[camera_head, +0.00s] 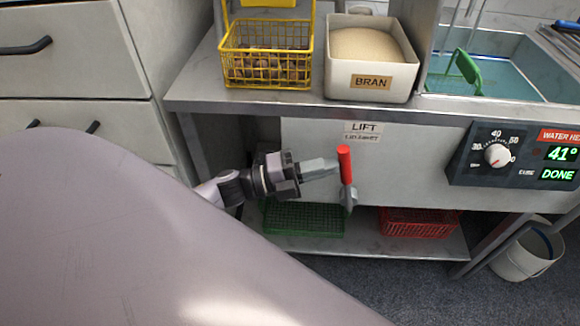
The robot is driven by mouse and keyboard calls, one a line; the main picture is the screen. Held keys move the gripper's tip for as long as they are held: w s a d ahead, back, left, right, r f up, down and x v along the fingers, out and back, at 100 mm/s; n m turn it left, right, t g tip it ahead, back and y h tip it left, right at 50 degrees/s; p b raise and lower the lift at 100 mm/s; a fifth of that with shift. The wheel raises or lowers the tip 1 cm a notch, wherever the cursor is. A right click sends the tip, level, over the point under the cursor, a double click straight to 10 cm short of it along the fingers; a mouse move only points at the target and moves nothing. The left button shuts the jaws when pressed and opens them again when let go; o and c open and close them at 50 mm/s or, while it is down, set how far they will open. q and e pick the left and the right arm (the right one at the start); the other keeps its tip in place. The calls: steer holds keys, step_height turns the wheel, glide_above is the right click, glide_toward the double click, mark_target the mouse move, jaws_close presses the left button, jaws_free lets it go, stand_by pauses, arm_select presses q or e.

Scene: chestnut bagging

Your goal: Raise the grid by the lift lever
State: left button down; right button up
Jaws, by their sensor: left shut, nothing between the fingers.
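The lift lever has a red grip (345,165) and a grey pivot at its lower end. It stands nearly upright on the front panel, under a label reading LIFT (364,128). My left gripper (332,166) is shut and empty, with its fingertips just left of the red grip. I cannot tell whether they touch it. The blue-green water basin (500,83) is at the upper right, with a green handled tool at its left side. My right gripper is not in view.
A yellow wire basket (267,75) of chestnuts and a bran bin (393,84) stand on the counter. A control box (511,155) reads 41° and DONE. Green (300,219) and red (418,221) crates are on the lower shelf. A bucket (527,252) stands at right.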

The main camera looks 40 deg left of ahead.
arm_select(q)
steer(key=shift+w+d+r+g+y+p, duration=0.4)
steer(key=shift+d+p, duration=0.15)
steer(key=shift+p, duration=0.35)
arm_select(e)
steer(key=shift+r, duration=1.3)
arm_select(q)
steer(key=shift+s+f, duration=0.1)
steer(key=shift+f, duration=0.05)
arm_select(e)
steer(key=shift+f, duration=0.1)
